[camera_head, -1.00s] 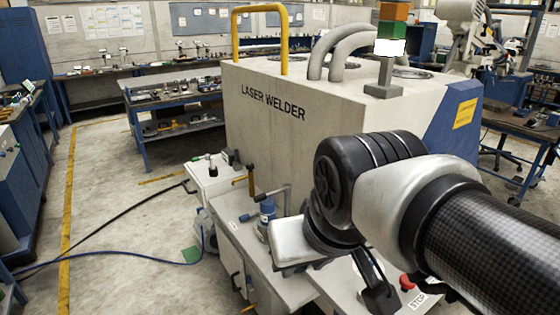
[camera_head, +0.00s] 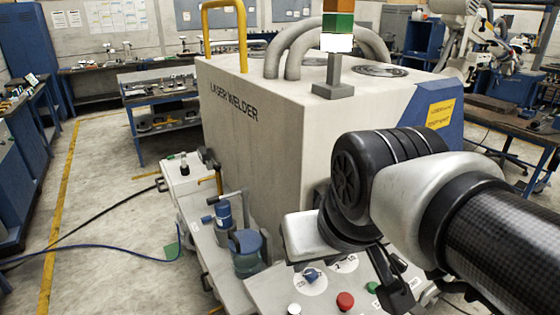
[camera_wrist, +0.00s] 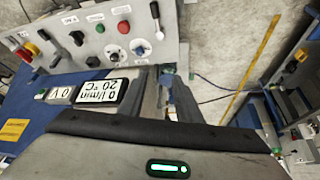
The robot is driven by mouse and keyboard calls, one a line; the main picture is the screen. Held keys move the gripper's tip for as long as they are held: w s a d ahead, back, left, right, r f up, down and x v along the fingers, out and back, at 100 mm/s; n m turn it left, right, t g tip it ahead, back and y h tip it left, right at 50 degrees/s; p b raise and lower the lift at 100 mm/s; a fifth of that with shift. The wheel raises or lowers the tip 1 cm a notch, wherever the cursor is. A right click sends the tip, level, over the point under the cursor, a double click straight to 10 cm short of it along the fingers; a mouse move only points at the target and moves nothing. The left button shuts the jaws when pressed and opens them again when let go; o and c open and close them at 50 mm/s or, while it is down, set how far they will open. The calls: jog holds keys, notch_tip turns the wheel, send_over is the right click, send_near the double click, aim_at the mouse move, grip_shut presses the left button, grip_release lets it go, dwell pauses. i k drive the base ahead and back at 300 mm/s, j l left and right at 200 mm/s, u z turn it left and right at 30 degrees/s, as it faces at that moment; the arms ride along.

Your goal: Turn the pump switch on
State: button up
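The control panel (camera_head: 330,300) lies at the bottom of the head view and upper left, upside down, in the wrist view (camera_wrist: 60,20). Two rotary switches with white dial plates sit on it: a blue-knobbed one (camera_head: 312,275) and one beside it (camera_head: 345,263). They also show in the wrist view, one at the left (camera_wrist: 116,54) and a blue one (camera_wrist: 137,47). I cannot read which is the pump's. A display (camera_wrist: 100,95) reads 0 l/min and 20 °C. My gripper (camera_head: 392,285) hangs over the panel's right part, apparently apart from the switches.
A red button (camera_head: 345,300) and a green button (camera_head: 372,287) sit near the dials. A blue pump-like unit (camera_head: 246,250) stands left of the panel. The large laser welder housing (camera_head: 270,140) rises behind. Open floor (camera_head: 100,190) lies at the left.

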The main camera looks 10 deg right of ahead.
aim_at(401, 266)
jog(key=l, duration=1.7)
